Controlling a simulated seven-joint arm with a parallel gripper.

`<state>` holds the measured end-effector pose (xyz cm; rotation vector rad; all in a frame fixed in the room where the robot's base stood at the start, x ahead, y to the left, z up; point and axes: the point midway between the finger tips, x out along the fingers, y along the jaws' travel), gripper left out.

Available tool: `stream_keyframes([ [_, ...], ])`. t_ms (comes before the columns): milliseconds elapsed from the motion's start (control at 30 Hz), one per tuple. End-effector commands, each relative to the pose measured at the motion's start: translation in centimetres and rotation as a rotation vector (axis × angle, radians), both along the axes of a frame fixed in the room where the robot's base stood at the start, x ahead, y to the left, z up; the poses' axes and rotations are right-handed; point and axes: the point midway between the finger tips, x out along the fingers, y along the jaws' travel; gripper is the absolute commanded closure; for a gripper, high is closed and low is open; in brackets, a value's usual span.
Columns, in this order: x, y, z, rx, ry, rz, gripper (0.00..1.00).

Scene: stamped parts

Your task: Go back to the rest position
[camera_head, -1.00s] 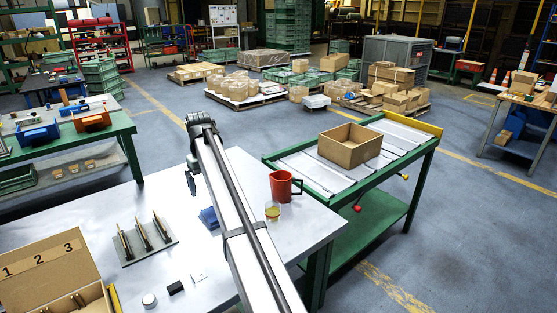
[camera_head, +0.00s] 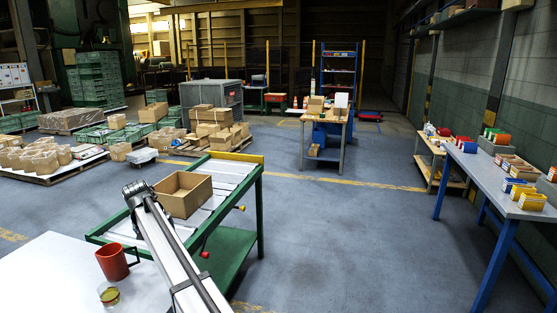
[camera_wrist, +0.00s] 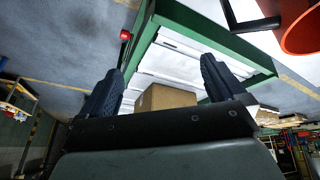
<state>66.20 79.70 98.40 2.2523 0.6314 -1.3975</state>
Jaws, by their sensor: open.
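My gripper shows in the wrist view (camera_wrist: 160,85) with its two dark fingers spread wide apart and nothing between them. Beyond the fingers, in the wrist view, are the green-framed roller stand (camera_wrist: 262,62) and the open cardboard box on it (camera_wrist: 165,97). In the head view my arm reaches up from the bottom edge, and its far end is beside the cardboard box (camera_head: 183,194). The fingers cannot be made out there.
The green stand (camera_head: 232,248) is just beyond. A blue-legged bench (camera_head: 500,190) with colored bins is at right. The floor between is open.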

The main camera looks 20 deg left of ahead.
Motion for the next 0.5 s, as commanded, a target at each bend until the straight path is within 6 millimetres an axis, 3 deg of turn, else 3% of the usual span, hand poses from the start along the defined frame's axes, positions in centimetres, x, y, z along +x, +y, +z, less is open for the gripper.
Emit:
stream_keyframes([
  [33, 1.5, -2.5, -2.0, -0.004, 0.003, -0.032, 0.03],
  [200, 4.6, -9.3, -9.1, -0.042, 0.039, -0.093, 0.03],
  [500, 6.4, -22.1, -21.8, -0.127, 0.145, -0.163, 0.03],
])
